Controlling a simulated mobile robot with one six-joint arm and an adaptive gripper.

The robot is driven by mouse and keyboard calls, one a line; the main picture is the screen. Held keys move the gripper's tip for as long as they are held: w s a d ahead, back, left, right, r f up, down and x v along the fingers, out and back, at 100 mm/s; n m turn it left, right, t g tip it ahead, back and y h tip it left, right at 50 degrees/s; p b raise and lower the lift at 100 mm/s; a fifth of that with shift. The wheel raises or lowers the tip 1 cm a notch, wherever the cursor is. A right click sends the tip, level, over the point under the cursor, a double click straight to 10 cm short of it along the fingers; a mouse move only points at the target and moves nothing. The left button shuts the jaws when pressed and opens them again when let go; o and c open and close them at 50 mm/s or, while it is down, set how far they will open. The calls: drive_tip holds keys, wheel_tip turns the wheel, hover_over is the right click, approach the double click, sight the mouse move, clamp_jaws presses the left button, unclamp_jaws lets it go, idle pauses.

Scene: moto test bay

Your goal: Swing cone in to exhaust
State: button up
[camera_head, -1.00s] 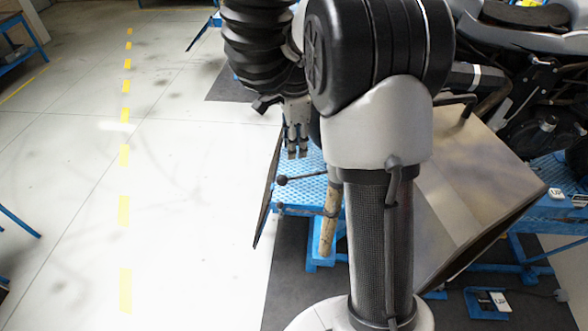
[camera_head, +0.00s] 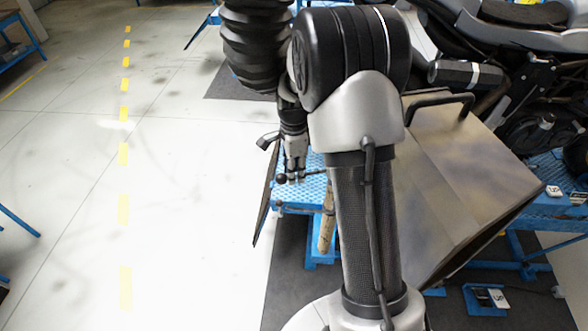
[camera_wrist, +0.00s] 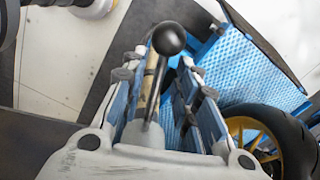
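A large grey-tan metal hood, apparently the cone (camera_head: 450,190), stands tilted at the right of the head view, with a black bar handle (camera_head: 425,104) on its top edge. Just behind it is the motorcycle's dark cylindrical exhaust (camera_head: 466,74) with a pale band. A black ball-ended lever (camera_head: 281,179) sticks out over a blue perforated platform; its ball (camera_wrist: 168,38) shows large in the wrist view. My gripper (camera_head: 293,179) points down at the lever. In the wrist view my gripper (camera_wrist: 155,85) is open, fingers on both sides of the lever. Contact cannot be told.
The blue platform (camera_head: 300,196) has a wooden-looking post (camera_head: 326,225) beside it. The motorcycle (camera_head: 530,80) fills the upper right; a yellow-rimmed wheel (camera_wrist: 250,138) shows in the wrist view. The pale floor (camera_head: 190,220) on the left is clear.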

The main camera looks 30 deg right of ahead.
drive_tip(key=shift+d, duration=0.1)
clamp_jaws()
idle(0.6)
